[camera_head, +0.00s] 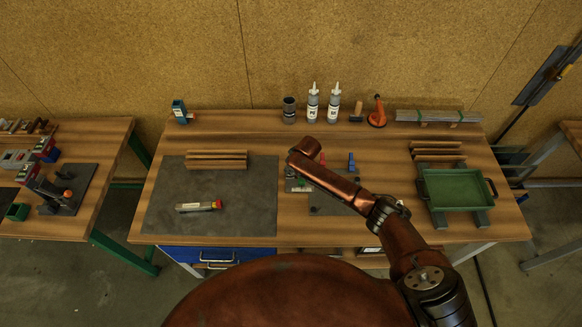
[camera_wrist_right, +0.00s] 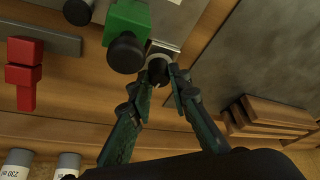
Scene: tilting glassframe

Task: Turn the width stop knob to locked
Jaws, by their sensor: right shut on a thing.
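In the right wrist view, a small dark round knob (camera_wrist_right: 158,68) with a pale collar sits at the edge of a grey metal block (camera_wrist_right: 178,20). I take it for the width stop knob; no locked mark is readable. My right gripper (camera_wrist_right: 159,80) has its two fingertips closed in on this knob from either side. In the head view my own right arm covers the gripper and the knob. Part of the fixture's grey base plate (camera_head: 335,205) shows beside the arm. My left gripper is in neither view.
Beside the knob are a green block (camera_wrist_right: 127,18) with a larger black knob (camera_wrist_right: 126,53) and a red block (camera_wrist_right: 25,72). Wooden strips (camera_wrist_right: 270,117) lie close by. A dark mat (camera_head: 250,205) lies left, a green tray (camera_head: 455,205) right, and bottles (camera_head: 312,105) stand behind.

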